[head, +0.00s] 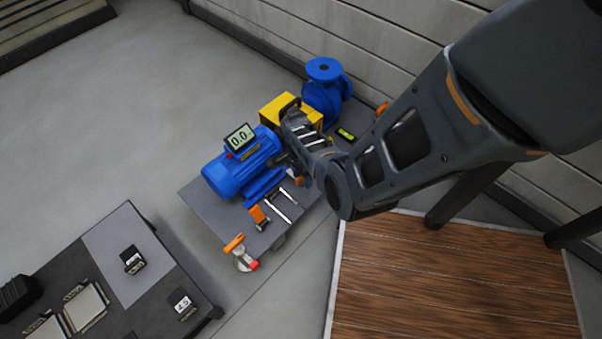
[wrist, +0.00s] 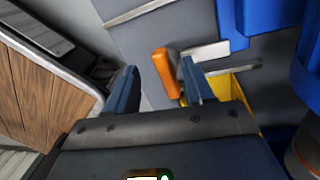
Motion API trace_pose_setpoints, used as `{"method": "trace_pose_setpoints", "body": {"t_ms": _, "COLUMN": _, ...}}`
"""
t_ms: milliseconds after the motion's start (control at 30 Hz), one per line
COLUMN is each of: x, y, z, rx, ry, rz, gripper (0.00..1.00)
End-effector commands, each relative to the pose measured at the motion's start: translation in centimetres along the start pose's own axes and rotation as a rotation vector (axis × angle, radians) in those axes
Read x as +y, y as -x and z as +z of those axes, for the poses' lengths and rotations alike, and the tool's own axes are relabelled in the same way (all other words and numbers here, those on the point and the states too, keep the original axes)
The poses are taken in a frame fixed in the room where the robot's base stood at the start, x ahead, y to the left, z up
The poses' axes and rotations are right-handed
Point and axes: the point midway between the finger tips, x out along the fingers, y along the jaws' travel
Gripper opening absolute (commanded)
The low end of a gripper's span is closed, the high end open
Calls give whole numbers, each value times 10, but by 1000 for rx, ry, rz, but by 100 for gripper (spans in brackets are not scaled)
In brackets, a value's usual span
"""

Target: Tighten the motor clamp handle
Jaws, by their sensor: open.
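The blue motor (head: 242,166) lies on the grey skid plate (head: 206,197). My gripper (wrist: 160,84) is open and empty in the wrist view. An upright orange clamp handle (wrist: 166,73) shows between its two fingers, closer to the right finger, and I cannot tell whether they touch. A pale metal bar (wrist: 206,52) lies beside the handle. In the head view my arm reaches over the skid and hides much of the gripper. A small orange piece (head: 298,181) shows below it, and another orange handle (head: 258,215) stands at the motor's near side.
A yellow guard (head: 276,108) and a blue pump (head: 323,92) stand behind the motor. A digital display (head: 240,138) sits on the motor. An orange-and-red clamp tool (head: 240,252) is at the skid's front corner. A dark bench (head: 150,310) stands lower left. Floor is clear upper left.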

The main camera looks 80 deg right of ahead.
Motion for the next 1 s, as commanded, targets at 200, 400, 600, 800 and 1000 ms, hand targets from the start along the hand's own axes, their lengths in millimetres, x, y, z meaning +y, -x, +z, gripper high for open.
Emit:
{"method": "trace_pose_setpoints", "body": {"t_ms": 200, "x": 2, "y": 27, "z": -1, "rx": 1, "ry": -1, "rz": -4, "gripper": 51}}
{"method": "trace_pose_setpoints", "body": {"t_ms": 400, "x": 4, "y": 46, "z": -1, "rx": 2, "ry": -2, "rz": -5, "gripper": 51}}
{"method": "trace_pose_setpoints", "body": {"t_ms": 600, "x": 6, "y": 64, "z": -1, "rx": 2, "ry": -2, "rz": -5, "gripper": 51}}
{"method": "trace_pose_setpoints", "body": {"t_ms": 800, "x": 7, "y": 68, "z": -1, "rx": 3, "ry": -2, "rz": -5, "gripper": 51}}
{"method": "trace_pose_setpoints", "body": {"t_ms": 1000, "x": 6, "y": 68, "z": -1, "rx": 3, "ry": -2, "rz": -5, "gripper": 51}}
